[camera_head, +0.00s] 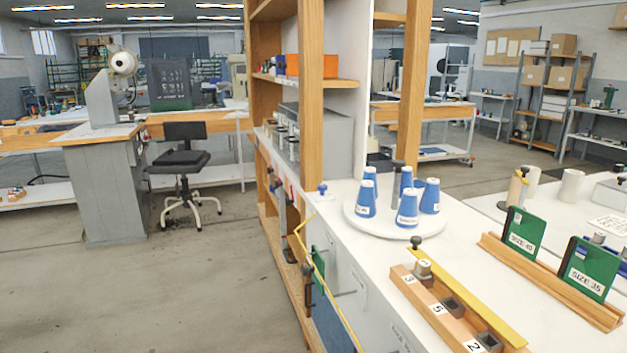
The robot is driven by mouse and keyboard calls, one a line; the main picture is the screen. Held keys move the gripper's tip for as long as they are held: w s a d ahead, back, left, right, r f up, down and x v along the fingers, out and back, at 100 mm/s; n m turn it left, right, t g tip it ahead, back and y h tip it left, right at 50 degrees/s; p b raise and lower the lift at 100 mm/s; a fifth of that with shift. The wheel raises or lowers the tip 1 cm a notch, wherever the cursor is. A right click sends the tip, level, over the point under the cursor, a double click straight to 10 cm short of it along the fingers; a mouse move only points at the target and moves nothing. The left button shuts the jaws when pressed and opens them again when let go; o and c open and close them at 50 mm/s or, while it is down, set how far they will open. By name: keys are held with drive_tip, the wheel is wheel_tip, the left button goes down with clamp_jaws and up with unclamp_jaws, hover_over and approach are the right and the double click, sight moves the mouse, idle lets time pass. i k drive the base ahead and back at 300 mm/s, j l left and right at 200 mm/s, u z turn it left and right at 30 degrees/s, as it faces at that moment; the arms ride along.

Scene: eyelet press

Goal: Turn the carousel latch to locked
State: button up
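The carousel (384,227) is a round white disc on the white bench right of centre. Several blue cones (407,208) with white labels stand upright on it around a grey centre post (397,172). A small blue knob (322,188) sits on the bench left of the disc; I cannot tell whether it is the latch. A black ball knob (415,242) shows just in front of the disc, by the wooden block. No locked or unlocked mark is readable. My gripper is not in view.
In front of the carousel lie a numbered wooden block (450,323) and a yellow bar (470,297). Green SIZE plates (523,233) stand in a wooden rail at right. A wooden shelf post (411,90) rises behind the carousel. Open floor (180,290) lies at left.

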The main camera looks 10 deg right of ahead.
sight(321, 187)
drive_tip(key=i+j+z, duration=0.1)
drive_tip(key=i+j, duration=0.3)
drive_tip(key=i+j+z, duration=0.15)
drive_tip(key=i+j, duration=0.25)
drive_tip(key=j, duration=0.25)
drive_tip(key=i+z, duration=0.15)
drive_tip(key=i, duration=1)
